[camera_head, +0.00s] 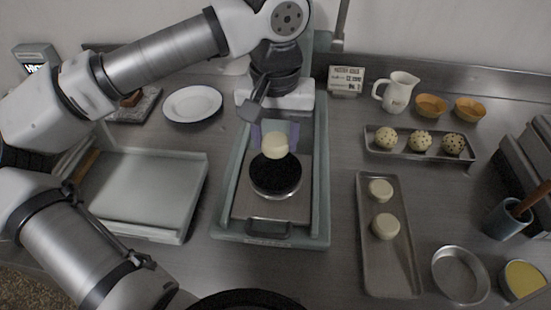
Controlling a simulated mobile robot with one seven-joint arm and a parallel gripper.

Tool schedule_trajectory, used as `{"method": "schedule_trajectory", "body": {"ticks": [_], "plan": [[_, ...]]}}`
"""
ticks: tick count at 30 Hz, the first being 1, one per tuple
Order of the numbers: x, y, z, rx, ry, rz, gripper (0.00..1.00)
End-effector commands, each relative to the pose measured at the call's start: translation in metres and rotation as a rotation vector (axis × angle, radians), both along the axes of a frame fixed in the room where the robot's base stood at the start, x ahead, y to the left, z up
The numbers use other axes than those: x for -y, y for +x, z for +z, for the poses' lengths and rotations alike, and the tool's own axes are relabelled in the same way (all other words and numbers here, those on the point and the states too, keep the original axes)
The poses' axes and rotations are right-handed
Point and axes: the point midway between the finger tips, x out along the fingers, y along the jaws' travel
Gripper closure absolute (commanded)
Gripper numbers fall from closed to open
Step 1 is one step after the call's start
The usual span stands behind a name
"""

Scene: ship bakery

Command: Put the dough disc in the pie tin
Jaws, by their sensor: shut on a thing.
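My gripper (275,134) has its two purple fingers shut on a pale, round dough disc (275,147). The disc appears just above the black round plate (275,176) of a green-framed press; I cannot tell whether it touches the plate. An empty round metal pie tin (460,275) stands at the lower right of the counter, far from my gripper. A second tin (523,280) with a yellow filling stands to its right.
Two pale dough rounds (385,226) lie on a long narrow tray (390,270) between the press and the tins. A tray with speckled balls (421,141) is behind. A blue pot (505,219) stands right. A large shallow tray (150,190) is left.

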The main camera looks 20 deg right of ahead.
Motion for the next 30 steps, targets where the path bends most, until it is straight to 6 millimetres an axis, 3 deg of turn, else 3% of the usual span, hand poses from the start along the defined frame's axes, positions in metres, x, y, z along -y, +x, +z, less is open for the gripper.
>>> {"method": "schedule_trajectory", "body": {"ticks": [15, 29, 30], "plan": [[0.0, 0.0, -0.065, -0.002, 0.0, 0.001, 0.79], [0.0, 0.0, -0.075, 0.001, -0.001, 0.001, 0.79], [0.0, 0.0, -0.075, 0.001, 0.0, 0.001, 0.55]]}}
